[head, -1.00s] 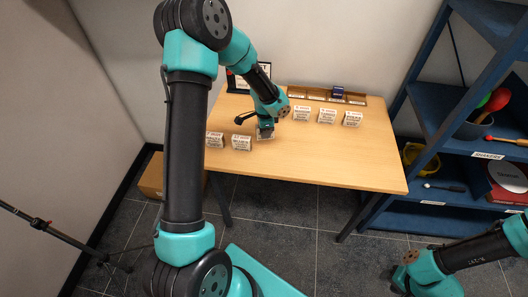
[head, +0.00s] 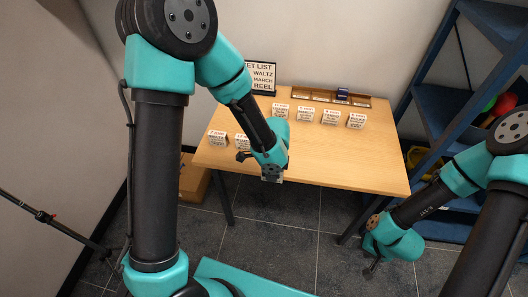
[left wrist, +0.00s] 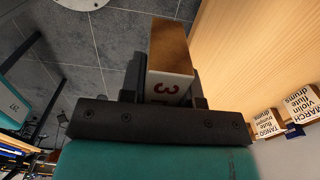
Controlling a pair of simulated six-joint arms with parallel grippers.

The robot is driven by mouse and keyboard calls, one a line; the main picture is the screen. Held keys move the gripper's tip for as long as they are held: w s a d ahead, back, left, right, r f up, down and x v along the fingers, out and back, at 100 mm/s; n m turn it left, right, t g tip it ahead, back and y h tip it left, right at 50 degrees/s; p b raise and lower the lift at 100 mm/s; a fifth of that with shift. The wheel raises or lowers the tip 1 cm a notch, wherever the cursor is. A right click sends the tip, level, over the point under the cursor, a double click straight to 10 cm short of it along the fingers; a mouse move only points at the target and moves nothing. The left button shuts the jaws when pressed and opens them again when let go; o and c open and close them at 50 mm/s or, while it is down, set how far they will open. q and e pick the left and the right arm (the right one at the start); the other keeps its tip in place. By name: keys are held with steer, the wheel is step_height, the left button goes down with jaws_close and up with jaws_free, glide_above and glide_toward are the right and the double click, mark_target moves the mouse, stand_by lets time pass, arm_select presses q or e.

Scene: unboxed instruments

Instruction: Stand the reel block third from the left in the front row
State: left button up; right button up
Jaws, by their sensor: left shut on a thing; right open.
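My left gripper (head: 272,178) is shut on a small block (left wrist: 170,55) at the table's front edge. In the left wrist view the block has a brown face and a white face with a red 3; its name cannot be read. Two white labelled blocks stand at the front left, the first (head: 217,138) and the second (head: 242,141), partly behind my arm. Behind, several more form a row, from the leftmost block (head: 281,111) to the rightmost (head: 356,120). My right gripper (head: 372,268) is open and empty, in front of the table.
A set list sign (head: 262,78) reads waltz, march, reel. A brown tray (head: 320,96) with a dark blue item (head: 342,95) lies at the table's back. The table's right front (head: 350,165) is clear. A blue shelf (head: 440,90) stands at the right.

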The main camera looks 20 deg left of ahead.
arm_select(q)
steer(key=w+a, duration=0.1)
steer(key=w, duration=0.4)
steer(key=w+a+f, duration=0.1)
steer(key=w, duration=0.3)
steer(key=w+a, duration=0.2)
steer(key=w, duration=0.3)
steer(key=shift+w+f, duration=0.2)
steer(key=shift+w, duration=0.1)
steer(key=shift+w+a, duration=0.2)
steer(key=shift+w, duration=0.3)
steer(key=shift+s+f, duration=0.1)
steer(key=shift+f, duration=1.7)
steer(key=shift+f, duration=0.15)
steer(key=o, duration=0.9)
steer(key=shift+o, duration=0.2)
